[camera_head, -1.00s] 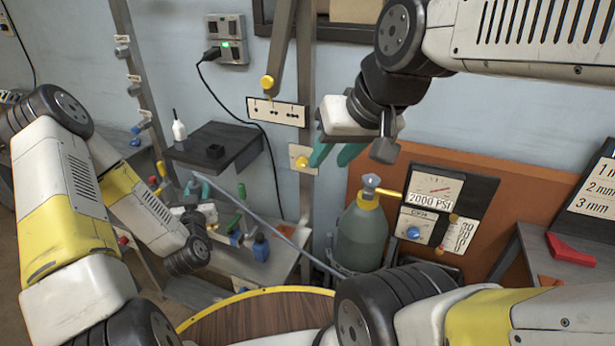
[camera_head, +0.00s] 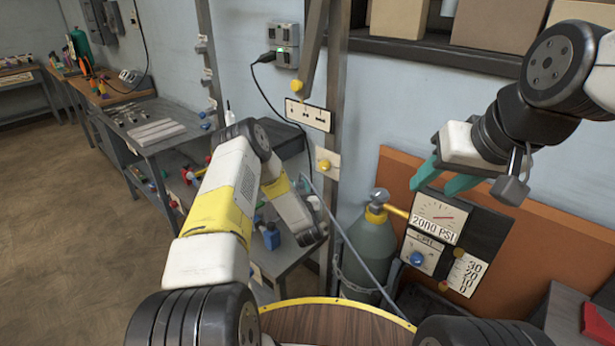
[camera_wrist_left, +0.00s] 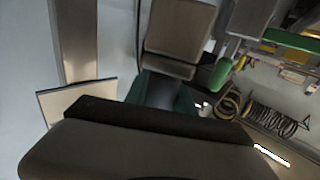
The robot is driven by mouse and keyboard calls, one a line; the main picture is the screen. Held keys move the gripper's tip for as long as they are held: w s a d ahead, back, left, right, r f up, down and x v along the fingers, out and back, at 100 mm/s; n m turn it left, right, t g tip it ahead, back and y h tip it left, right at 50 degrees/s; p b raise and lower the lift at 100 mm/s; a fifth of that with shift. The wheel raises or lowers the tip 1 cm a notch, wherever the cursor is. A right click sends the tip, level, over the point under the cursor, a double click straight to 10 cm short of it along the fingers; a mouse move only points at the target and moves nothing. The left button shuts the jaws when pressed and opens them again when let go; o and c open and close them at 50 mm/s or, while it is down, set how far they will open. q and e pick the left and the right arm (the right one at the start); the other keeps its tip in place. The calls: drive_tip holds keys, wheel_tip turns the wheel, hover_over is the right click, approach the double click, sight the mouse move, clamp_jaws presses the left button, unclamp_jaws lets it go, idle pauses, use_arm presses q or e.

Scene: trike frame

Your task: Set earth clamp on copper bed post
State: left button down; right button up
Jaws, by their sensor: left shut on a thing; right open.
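My left arm folds down over the shelves in the head view, and its gripper is hidden there behind the forearm. In the left wrist view, the dark teal fingers of my left gripper (camera_wrist_left: 160,92) are shut on a dark grey thing (camera_wrist_left: 160,94). I cannot tell whether this is the earth clamp. A grey-brown block (camera_wrist_left: 180,28) shows just beyond the fingers. My right gripper (camera_head: 436,186) is open and empty, its teal fingers in front of the wall near the gauge panel. I cannot make out the copper bed post in either view.
A round wooden top (camera_head: 335,326) with a yellow rim is close below. A gas cylinder (camera_head: 372,245) and a gauge panel (camera_head: 437,217) stand behind it. Shelving with small tools lies beside my left forearm. The floor (camera_head: 75,230) at left is clear.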

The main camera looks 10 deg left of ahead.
use_arm(q)
drive_tip(key=shift+w+f, duration=0.2)
drive_tip(key=shift+f, duration=1.45)
drive_tip(key=shift+w+f, duration=0.15)
drive_tip(key=shift+f, duration=1.45)
drive_tip(key=shift+w+f, duration=0.2)
drive_tip(key=shift+f, duration=1.45)
drive_tip(key=shift+f, duration=0.4)
drive_tip(key=c, duration=1)
unclamp_jaws()
drive_tip(key=shift+o, duration=0.2)
drive_tip(key=shift+s, duration=0.1)
